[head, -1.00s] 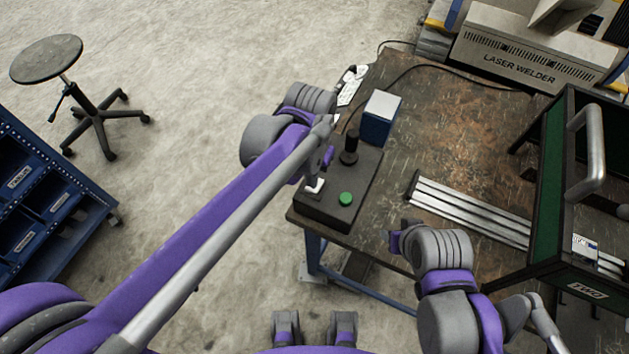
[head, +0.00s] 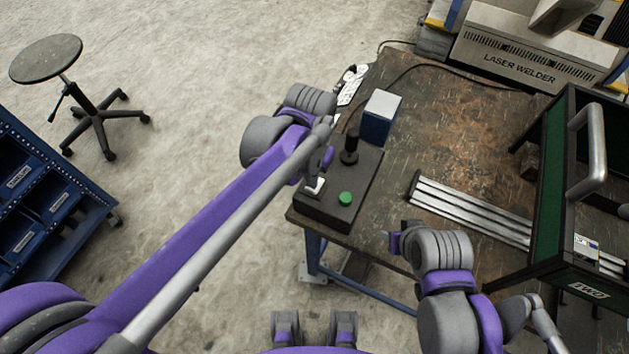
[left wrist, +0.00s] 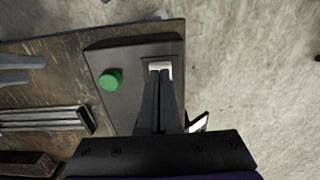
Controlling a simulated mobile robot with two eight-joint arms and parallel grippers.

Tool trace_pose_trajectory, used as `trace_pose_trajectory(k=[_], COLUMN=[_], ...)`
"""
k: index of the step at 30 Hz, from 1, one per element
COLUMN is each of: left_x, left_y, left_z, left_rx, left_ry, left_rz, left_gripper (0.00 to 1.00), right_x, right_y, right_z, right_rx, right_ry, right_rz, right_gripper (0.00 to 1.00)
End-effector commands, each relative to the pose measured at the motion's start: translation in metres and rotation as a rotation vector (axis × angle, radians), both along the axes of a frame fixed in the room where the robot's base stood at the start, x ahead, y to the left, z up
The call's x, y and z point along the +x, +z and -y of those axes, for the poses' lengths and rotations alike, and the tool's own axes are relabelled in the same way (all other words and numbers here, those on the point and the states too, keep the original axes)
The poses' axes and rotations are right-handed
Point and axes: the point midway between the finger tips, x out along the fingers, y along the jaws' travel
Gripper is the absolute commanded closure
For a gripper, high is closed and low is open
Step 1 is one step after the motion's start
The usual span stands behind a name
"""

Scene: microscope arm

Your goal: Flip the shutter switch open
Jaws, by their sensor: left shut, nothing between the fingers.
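The shutter switch (head: 315,187) is a small white rocker on the near left end of a dark control box (head: 335,217), at the corner of the workbench. It also shows in the left wrist view (left wrist: 160,66), right at my fingertips. My left gripper (left wrist: 159,77) is shut and empty, its fingers pointing at the switch's near edge. They look to be touching it or very close; I cannot tell which. In the head view my left arm partly covers the gripper and the switch area. My right arm is over the bench's near edge; its fingers are not clear.
A green button (head: 345,199) sits beside the switch, and a black joystick (head: 350,147) stands farther back on the box. A blue-and-white box (head: 380,117) is behind it. Metal rails (head: 470,209) and a green-sided rack (head: 548,190) lie to the right.

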Motion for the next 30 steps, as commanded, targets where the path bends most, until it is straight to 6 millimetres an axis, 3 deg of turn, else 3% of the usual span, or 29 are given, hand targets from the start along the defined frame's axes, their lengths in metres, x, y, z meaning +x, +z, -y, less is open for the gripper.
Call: trace_pose_trajectory(k=[30], left_x=[0.0], left_y=[-0.016], left_z=[0.0], left_rx=[0.0], left_ry=[0.0], left_rz=[0.0], left_gripper=[1.0], right_x=[-0.003], right_y=[-0.012], right_z=[0.0], right_rx=[0.0], right_ry=[0.0], right_rz=[-0.005], right_gripper=[0.5])
